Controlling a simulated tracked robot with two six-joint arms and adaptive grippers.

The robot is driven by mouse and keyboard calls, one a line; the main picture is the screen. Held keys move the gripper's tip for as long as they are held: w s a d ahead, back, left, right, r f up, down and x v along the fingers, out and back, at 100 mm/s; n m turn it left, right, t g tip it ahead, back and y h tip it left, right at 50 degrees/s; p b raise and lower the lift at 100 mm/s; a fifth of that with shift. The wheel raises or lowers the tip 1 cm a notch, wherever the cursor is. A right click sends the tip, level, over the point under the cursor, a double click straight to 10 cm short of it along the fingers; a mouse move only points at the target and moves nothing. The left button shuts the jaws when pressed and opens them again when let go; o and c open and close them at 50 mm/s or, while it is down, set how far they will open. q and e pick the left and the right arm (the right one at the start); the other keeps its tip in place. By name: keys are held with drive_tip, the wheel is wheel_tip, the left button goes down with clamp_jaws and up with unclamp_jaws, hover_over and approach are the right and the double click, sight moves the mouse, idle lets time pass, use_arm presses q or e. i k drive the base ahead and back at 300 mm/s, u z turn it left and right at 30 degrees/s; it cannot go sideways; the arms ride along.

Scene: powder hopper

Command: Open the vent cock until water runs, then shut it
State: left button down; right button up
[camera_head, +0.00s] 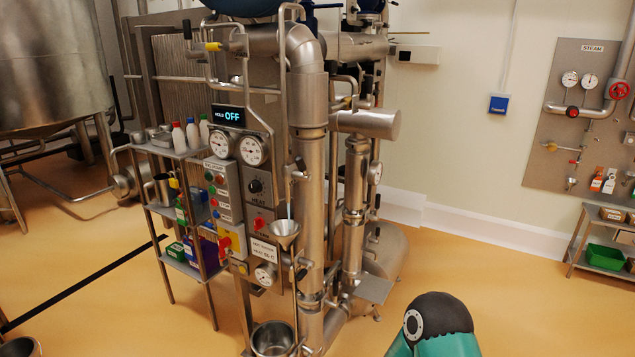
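A steel skid of pipes and valves stands in the middle of the view. A small cock with a dark handle (300,164) sits on a thin pipe above a steel funnel (285,229); I cannot tell for sure that it is the vent cock or how it is set. A thin pale streak shows just above the funnel, possibly water. Another lever, yellow-handled (213,46), is on the upper left pipework. Neither gripper is in view; only a dark and green part of one of my arms shows at the bottom right.
A control panel with gauges (253,150) and a display reading "HOLD OFF" (228,116) faces me. A steel bucket (272,339) stands below the funnel. A shelf rack with bottles (178,138) is at the left.

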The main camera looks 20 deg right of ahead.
sight(300, 175)
drive_tip(key=z, duration=0.8)
drive_tip(key=i, duration=1.2)
drive_tip(key=u, duration=0.25)
